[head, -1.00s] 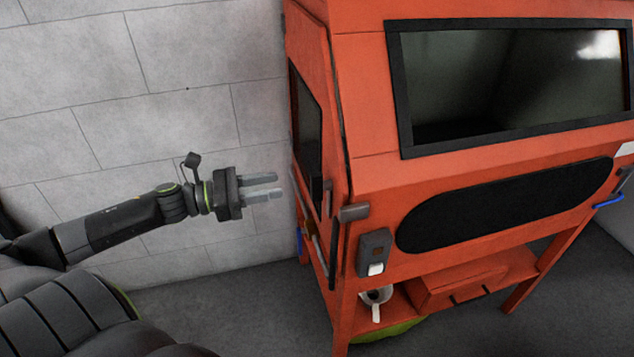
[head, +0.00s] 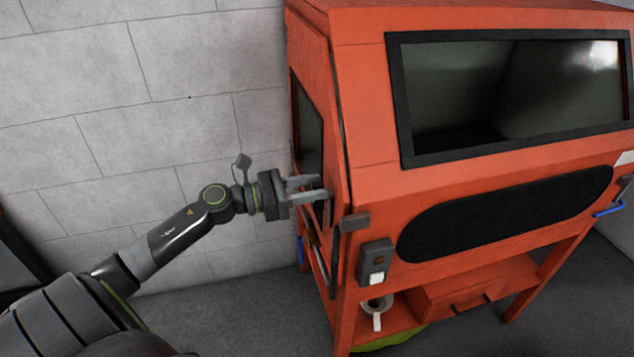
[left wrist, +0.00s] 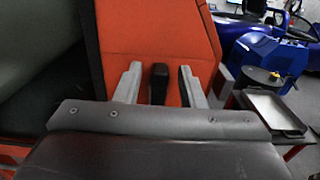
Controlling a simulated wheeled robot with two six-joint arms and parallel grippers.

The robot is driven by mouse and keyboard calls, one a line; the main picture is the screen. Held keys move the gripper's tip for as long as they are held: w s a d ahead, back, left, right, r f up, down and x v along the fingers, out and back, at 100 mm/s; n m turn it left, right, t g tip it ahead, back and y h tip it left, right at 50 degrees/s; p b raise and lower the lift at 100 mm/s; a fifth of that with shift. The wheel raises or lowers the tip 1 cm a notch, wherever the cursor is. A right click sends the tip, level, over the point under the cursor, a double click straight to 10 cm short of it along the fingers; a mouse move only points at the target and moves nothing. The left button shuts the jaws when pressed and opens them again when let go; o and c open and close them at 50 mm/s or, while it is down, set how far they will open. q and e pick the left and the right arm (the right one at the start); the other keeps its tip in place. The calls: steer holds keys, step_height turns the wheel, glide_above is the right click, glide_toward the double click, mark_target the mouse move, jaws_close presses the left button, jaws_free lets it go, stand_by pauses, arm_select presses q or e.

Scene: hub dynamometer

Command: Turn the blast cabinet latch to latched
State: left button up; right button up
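The orange blast cabinet (head: 375,170) fills the right of the head view, with its side door facing my left arm. The latch (left wrist: 158,82) is a short dark handle on the orange door, upright in the left wrist view. My left gripper (head: 318,187) is at the door's front edge. In the left wrist view its two pale fingers stand open on either side of the latch, with a gap showing on each side. In the head view the fingers largely hide the latch. My right gripper is not in view.
A dark grey block (head: 354,221) sticks out at the cabinet's front corner, above a switch box (head: 376,262). A grey block wall (head: 150,90) stands behind my arm. The left wrist view shows a metal tray (left wrist: 272,108) and blue equipment (left wrist: 265,55) on the right.

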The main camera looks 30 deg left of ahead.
arm_select(q)
steer(key=shift+x, duration=0.8)
steer(key=shift+c, duration=0.5)
jaws_close()
